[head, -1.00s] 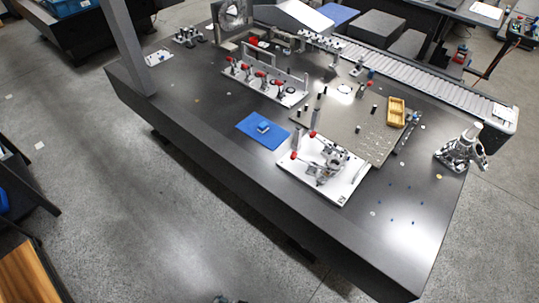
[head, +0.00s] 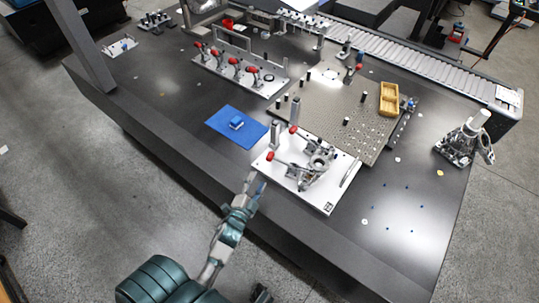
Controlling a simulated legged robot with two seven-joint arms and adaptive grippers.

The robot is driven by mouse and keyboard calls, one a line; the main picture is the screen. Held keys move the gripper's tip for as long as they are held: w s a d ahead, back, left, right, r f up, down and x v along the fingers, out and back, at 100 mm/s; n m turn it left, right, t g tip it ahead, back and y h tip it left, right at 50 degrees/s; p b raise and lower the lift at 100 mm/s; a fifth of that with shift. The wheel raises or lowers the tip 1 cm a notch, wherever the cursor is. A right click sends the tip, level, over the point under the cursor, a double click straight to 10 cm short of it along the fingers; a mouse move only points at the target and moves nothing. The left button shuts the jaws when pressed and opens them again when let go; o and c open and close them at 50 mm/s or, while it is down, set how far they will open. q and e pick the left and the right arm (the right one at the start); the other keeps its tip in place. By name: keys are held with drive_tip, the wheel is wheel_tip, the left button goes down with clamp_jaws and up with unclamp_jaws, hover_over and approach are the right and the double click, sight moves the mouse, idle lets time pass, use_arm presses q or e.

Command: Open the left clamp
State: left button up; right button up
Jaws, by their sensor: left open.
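A white fixture plate (head: 327,196) lies near the table's front edge, with metal toggle clamps around a grey round part (head: 318,163). One clamp has a red handle tip (head: 271,157) at the plate's left side, toward the front. Another red handle tip (head: 294,129) stands farther back. Whether the clamps are closed is too small to tell. My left gripper (head: 256,184) is open and empty at the table's front edge, just left of and in front of the plate, apart from the red handle. A dark part at the bottom edge may be my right gripper (head: 262,293); its jaws are unclear.
Behind are a perforated plate (head: 330,118) with posts and a yellow tray (head: 389,99), and a row of red-handled clamps (head: 233,68). A metal device (head: 463,144) stands at right.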

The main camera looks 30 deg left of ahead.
sight(268, 160)
use_arm(q)
drive_tip(key=w, duration=0.7)
drive_tip(key=shift+w+d+b, duration=0.1)
drive_tip(key=shift+d+b, duration=0.05)
drive_tip(key=shift+b, duration=0.15)
drive_tip(key=w+a, duration=0.2)
drive_tip(key=w, duration=0.1)
drive_tip(key=w+a, duration=0.1)
drive_tip(key=w, duration=0.1)
drive_tip(key=shift+w+a+f+b, duration=0.2)
drive_tip(key=shift+f+b, duration=0.1)
drive_tip(key=shift+b, duration=0.1)
drive_tip(key=shift+w+d, duration=0.15)
drive_tip(key=shift+d+r, duration=0.25)
drive_tip(key=shift+d, duration=0.55)
drive_tip(key=shift+c, duration=0.8)
drive_tip(key=shift+r, duration=0.1)
drive_tip(key=c, duration=0.8)
drive_tip(key=shift+a, duration=0.25)
clamp_jaws()
drive_tip(key=shift+a, duration=0.45)
use_arm(e)
drive_tip(key=v, duration=0.4)
drive_tip(key=shift+w+r, duration=0.1)
use_arm(q)
drive_tip(key=shift+d, duration=0.15)
use_arm(e)
drive_tip(key=shift+d, duration=0.1)
